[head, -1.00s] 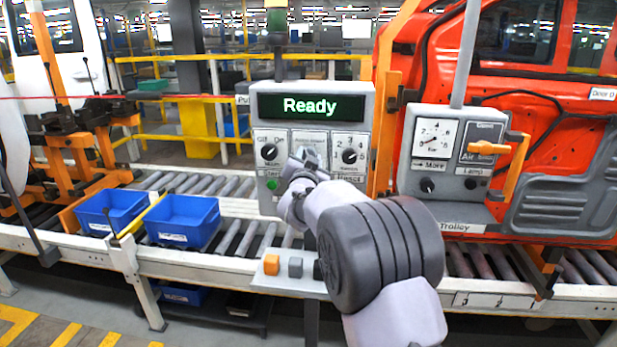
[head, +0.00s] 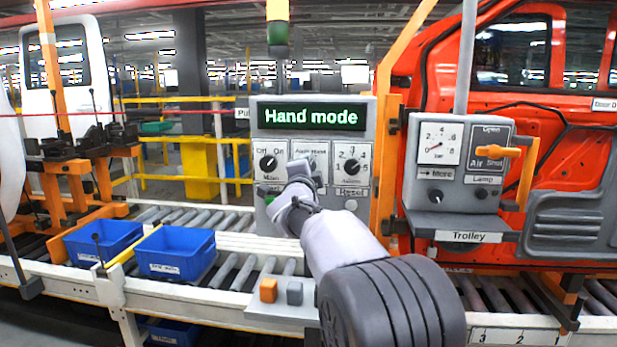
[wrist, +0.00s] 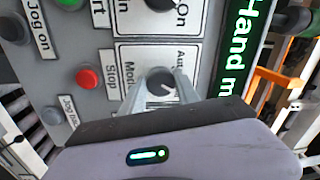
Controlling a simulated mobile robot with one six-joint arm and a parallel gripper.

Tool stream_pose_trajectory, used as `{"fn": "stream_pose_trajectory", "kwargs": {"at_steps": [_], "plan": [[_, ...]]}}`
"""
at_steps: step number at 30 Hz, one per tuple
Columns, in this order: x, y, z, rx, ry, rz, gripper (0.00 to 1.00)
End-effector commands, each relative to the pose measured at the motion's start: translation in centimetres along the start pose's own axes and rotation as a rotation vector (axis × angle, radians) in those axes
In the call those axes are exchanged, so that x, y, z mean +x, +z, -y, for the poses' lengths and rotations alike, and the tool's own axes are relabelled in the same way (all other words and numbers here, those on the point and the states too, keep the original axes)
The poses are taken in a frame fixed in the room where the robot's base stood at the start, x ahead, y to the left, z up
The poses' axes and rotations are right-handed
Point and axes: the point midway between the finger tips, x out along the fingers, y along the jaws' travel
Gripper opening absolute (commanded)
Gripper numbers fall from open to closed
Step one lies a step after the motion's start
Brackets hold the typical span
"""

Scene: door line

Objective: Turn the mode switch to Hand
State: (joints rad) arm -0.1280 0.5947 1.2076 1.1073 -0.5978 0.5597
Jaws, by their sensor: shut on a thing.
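The mode switch (wrist: 160,84) is a dark round knob in the middle of the panel, under a label partly reading "Auto". My gripper (wrist: 157,98) is shut on this knob, one finger on each side, in the wrist view. In the head view my gripper (head: 302,172) covers most of the switch, and its pointer is hard to read. The grey control panel (head: 258,215) has a green-lit display (head: 311,117) that reads "Hand mode".
The main switch (head: 268,163) is left of my gripper and a numbered selector (head: 352,167) right of it. A red stop button (wrist: 88,77) is close by. A trolley panel (head: 437,190) with an orange handle (head: 497,152) stands right. Blue bins (head: 175,252) sit left.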

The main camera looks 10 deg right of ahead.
Motion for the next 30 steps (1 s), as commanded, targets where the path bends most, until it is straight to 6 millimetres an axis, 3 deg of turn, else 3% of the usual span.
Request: {"fn": "stream_pose_trajectory", "kwargs": {"at_steps": [12, 27, 28, 30], "plan": [[0.0, 0.07, -0.03, 0.153, -0.001, -0.012, 0.0], [0.01, 0.03, 0.04, 0.17, -0.001, -0.014, 0.0], [0.0, 0.03, 0.04, 0.17, -0.001, -0.014, 0.39], [0.01, 0.02, 0.04, 0.17, -0.001, -0.014, 0.53]]}}
